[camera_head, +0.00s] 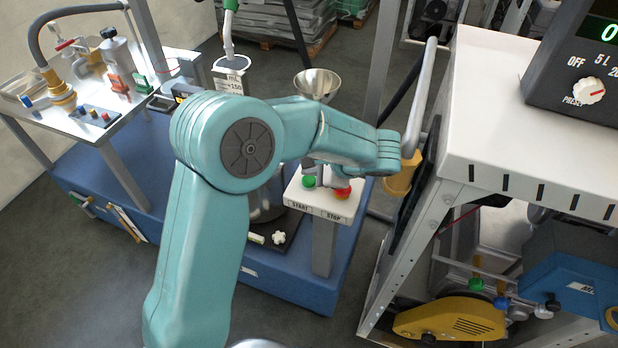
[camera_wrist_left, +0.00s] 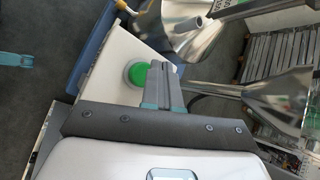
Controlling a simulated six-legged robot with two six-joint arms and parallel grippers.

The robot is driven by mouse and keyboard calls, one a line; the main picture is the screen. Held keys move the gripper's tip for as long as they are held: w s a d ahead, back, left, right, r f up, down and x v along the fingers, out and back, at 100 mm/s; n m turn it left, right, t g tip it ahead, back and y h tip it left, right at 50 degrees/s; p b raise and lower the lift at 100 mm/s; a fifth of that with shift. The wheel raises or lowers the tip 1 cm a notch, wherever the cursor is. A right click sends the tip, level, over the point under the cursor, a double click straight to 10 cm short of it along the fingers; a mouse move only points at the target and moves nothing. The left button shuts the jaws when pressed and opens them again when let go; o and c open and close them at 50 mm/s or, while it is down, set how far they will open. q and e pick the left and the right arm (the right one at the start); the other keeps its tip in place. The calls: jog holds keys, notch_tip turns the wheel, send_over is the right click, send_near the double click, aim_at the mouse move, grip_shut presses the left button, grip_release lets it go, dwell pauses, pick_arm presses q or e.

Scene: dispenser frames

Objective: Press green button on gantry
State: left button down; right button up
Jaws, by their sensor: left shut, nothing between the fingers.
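The green button (camera_head: 309,181) sits on a white panel (camera_head: 320,205) of the gantry, on the START side. A red button (camera_head: 342,192) sits beside it on the STOP side. My left gripper (camera_head: 319,172) is low over the panel, close to the green button and partly hidden by my teal arm. In the left wrist view, the two grey fingers (camera_wrist_left: 162,70) are together and empty. The green button (camera_wrist_left: 138,74) shows just left of the fingertips there; I cannot tell whether they touch it. My right gripper is not in view.
A metal funnel (camera_head: 317,84) stands behind the panel. A white-topped bench (camera_head: 500,130) with a dial box (camera_head: 580,65) is close on the right. A side table (camera_head: 85,110) with tools and small buttons is at the left. A blue base (camera_head: 130,190) lies below.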

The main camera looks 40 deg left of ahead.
aim_at(312, 181)
pick_arm(q)
jog(key=shift+f, duration=0.1)
dwell(0.8)
jog(key=shift+f+b, duration=0.3)
jog(key=shift+b, duration=0.1)
jog(key=shift+f+b, duration=0.45)
dwell(0.5)
jog(key=shift+r, duration=0.1)
dwell(0.3)
jog(key=shift+r+p, duration=0.6)
jog(key=shift+r, duration=0.2)
notch_tip(312, 181, up, 5)
jog(key=p, duration=0.3)
jog(key=shift+p, duration=0.35)
